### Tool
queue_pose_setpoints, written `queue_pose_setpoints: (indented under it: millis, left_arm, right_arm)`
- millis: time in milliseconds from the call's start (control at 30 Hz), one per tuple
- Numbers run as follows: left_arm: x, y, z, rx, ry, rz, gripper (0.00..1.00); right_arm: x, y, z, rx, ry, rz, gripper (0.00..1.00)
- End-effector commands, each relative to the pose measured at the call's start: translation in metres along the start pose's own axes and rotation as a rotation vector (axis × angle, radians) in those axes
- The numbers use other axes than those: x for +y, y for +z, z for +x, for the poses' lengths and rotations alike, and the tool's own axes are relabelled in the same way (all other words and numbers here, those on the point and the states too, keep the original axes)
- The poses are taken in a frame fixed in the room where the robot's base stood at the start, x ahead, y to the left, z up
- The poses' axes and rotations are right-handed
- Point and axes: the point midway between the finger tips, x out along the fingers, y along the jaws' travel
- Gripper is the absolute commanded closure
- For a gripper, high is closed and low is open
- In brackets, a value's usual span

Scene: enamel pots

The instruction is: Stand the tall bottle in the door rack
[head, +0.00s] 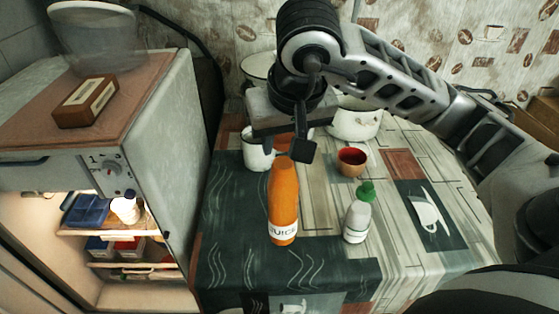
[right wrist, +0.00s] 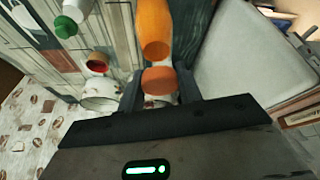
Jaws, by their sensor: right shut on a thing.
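The tall orange bottle (head: 284,205), with a white "JUICE" label, is upright over the dark cloth part of the table in the head view. The open fridge (head: 168,150) is at the left, with lit shelves. I cannot make out a door rack for certain. My left gripper is not in view.
A green-capped white bottle (head: 357,218) stands right of the orange one. A red-lined cup (head: 352,161), a white mug (head: 257,152) and a white pot (head: 356,124) stand behind. A blue container (head: 86,210) and a white bottle (head: 126,208) occupy the fridge's upper shelf.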

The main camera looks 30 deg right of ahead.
Motion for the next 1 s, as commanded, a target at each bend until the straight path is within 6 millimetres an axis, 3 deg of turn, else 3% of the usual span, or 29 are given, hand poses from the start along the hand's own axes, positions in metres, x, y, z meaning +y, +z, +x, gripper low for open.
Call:
queue_pose_setpoints:
  millis: [200, 500, 700, 1000]
  left_arm:
    - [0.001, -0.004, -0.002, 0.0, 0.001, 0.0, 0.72]
    - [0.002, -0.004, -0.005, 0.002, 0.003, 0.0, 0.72]
    - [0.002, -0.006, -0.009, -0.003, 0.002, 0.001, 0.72]
    - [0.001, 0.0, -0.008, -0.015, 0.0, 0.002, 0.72]
  right_arm:
    - [0.004, -0.012, 0.033, 0.003, 0.0, 0.003, 1.0]
    - [0.005, -0.018, 0.055, 0.003, 0.0, 0.002, 1.0]
    - [0.005, -0.009, 0.074, 0.003, -0.001, 0.001, 1.0]
    - [0.005, -0.007, 0.081, 0.008, -0.002, 0.001, 1.0]
